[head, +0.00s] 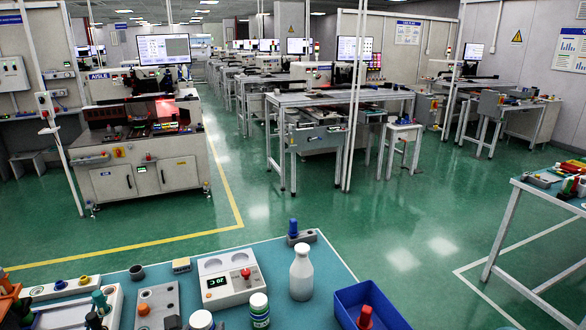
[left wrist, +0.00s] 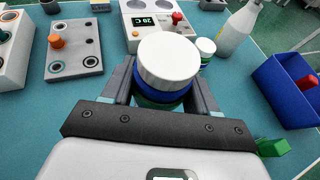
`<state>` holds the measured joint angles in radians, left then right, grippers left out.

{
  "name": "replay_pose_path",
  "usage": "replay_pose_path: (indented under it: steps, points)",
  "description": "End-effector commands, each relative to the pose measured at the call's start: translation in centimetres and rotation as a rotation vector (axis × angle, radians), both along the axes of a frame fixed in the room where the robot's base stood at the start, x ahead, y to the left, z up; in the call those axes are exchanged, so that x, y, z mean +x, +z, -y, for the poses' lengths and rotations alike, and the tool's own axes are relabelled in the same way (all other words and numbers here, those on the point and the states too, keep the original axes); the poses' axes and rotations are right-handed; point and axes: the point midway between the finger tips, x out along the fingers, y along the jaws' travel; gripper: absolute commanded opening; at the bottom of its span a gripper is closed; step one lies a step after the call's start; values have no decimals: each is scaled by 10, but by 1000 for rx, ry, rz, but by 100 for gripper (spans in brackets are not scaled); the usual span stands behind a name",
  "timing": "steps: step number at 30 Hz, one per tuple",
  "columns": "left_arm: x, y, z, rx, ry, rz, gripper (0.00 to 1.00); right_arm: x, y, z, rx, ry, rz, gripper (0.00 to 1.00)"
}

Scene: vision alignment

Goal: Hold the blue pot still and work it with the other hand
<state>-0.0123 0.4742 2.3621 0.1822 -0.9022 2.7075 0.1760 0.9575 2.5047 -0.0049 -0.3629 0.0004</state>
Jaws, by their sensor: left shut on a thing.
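The blue pot (left wrist: 160,90) with a wide white lid (left wrist: 170,58) is between the fingers of my left gripper (left wrist: 162,95) in the left wrist view. The fingers press on its sides, and a green band shows under the blue. In the head view only its white lid (head: 201,319) shows at the bottom edge, with a dark finger of my left gripper (head: 173,322) beside it. The pot's lower part is hidden. My right gripper is in neither view.
A white-and-green pot (head: 259,308), a white bottle (head: 301,275) and a blue bin (head: 375,300) holding a red piece (head: 365,317) stand to the right. Behind is a control box (head: 228,278) with a red knob. A grey panel (head: 157,302) lies to the left.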

Motion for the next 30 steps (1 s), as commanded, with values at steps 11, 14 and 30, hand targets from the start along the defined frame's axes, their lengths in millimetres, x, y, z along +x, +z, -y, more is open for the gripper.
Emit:
replay_pose_path:
  steps: [11, 14, 30]
  points:
    - [-5, -7, 12, 3, -54, -1, 4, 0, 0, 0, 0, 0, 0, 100]
    - [-14, -18, 30, 1, -138, -5, 4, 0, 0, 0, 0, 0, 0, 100]
    - [-66, -76, 141, -1, -651, 0, 4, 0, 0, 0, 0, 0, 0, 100]
